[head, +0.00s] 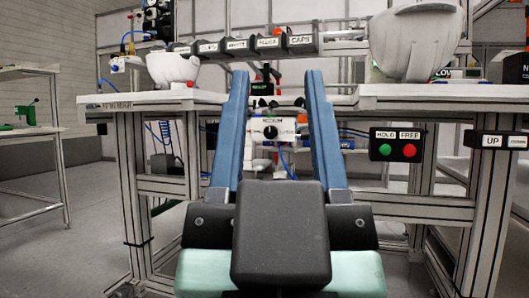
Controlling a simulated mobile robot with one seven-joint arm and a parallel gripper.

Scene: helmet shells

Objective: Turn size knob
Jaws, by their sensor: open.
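The size knob (270,132) is a small black round knob on a white panel (259,128) under the workbench. The panel has a label reading MEDIUM above the knob and more lettering at its sides, too small to read surely. My gripper (276,73) is in front, with two long blue fingers spread apart, open and empty. The knob shows in the gap between the fingers, further away than they are. The fingers appear to either side of the panel and hide part of its surroundings. I cannot tell the exact distance from the fingertips to the knob.
White helmet shells stand on the bench at left (173,66) and right (414,42). A row of labelled dark bins (245,46) spans the middle. A HOLD/FREE button box (397,145) and an UP box (499,141) hang at right. Bench legs (134,190) flank the space.

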